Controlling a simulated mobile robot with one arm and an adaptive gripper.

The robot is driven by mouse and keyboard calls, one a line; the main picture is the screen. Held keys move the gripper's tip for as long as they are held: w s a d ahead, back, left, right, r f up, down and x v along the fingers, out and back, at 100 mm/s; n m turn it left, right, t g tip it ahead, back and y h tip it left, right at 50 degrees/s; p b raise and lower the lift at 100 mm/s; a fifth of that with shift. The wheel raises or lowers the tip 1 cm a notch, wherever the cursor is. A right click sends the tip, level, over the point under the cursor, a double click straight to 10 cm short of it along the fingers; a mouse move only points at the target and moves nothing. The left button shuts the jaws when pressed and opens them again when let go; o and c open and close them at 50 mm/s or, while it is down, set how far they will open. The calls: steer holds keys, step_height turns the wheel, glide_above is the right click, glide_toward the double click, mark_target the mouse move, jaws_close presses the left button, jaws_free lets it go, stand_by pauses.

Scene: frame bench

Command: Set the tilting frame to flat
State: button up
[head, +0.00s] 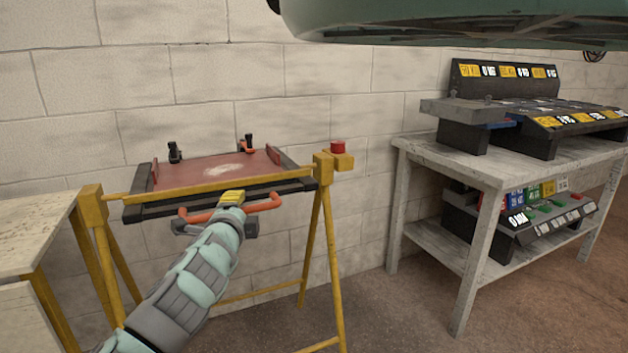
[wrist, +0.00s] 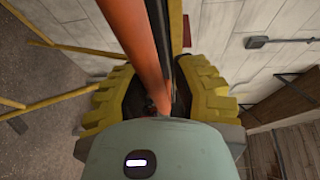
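The tilting frame (head: 205,175) has a reddish panel in dark edging, carried on a yellow stand (head: 327,255). Its near edge shows below the yellow rail; the panel leans somewhat towards me or is close to level, and I cannot tell the exact angle. An orange handle (head: 263,204) runs along its near side. My gripper (head: 232,197) is at the middle of that handle. In the wrist view, the orange bar (wrist: 135,40) passes between my yellow ribbed fingers (wrist: 160,92). Whether both fingers press on it is unclear.
A red button (head: 337,147) sits on a yellow box at the stand's right corner. Small dark clamps (head: 174,152) stand at the panel's far edge. A pale table (head: 32,235) is close at left. A grey bench (head: 490,175) with dark racks stands at right. A block wall is behind.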

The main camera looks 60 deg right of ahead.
steer(key=shift+o, duration=1.4)
steer(key=shift+w, duration=0.15)
steer(key=shift+o, duration=0.5)
steer(key=shift+a, duration=0.1)
steer(key=f+v, duration=0.1)
steer(key=v, duration=1)
steer(key=shift+s+a+r, duration=0.3)
steer(key=shift+s+r, duration=0.05)
steer(key=shift+r, duration=0.15)
steer(key=shift+r, duration=0.1)
